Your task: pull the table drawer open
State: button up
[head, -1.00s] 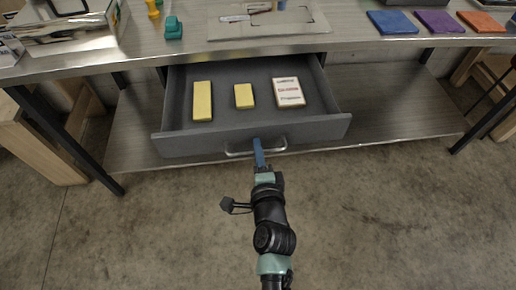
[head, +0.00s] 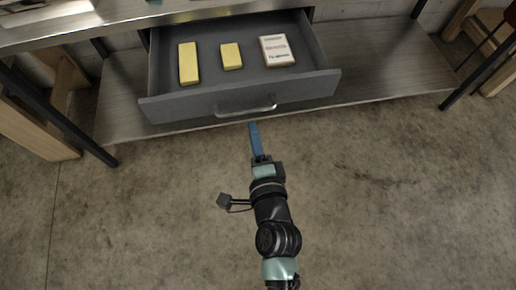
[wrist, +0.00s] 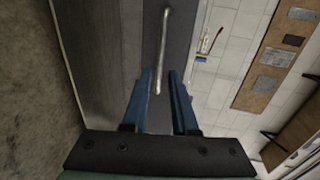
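The grey table drawer (head: 290,94) stands pulled out from under the metal tabletop (head: 120,14). Its silver bar handle (head: 245,110) is on the front face. In the drawer lie two yellow blocks (head: 188,64) (head: 231,56) and a white box with reddish lettering (head: 276,50). My gripper (head: 252,126), with blue fingers, is just in front of the drawer, apart from the handle. In the wrist view the two fingers (wrist: 166,95) are spread with a gap between them, and the handle (wrist: 163,50) lies beyond their tips, not held.
A lower metal shelf (head: 390,75) runs under the drawer between dark table legs (head: 60,115). Wooden pieces (head: 35,125) stand at the left. The concrete floor (head: 400,200) around my arm is clear.

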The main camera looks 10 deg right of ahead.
jog(key=v, duration=0.4)
jog(key=shift+s+r, duration=0.1)
jog(key=shift+s, duration=0.3)
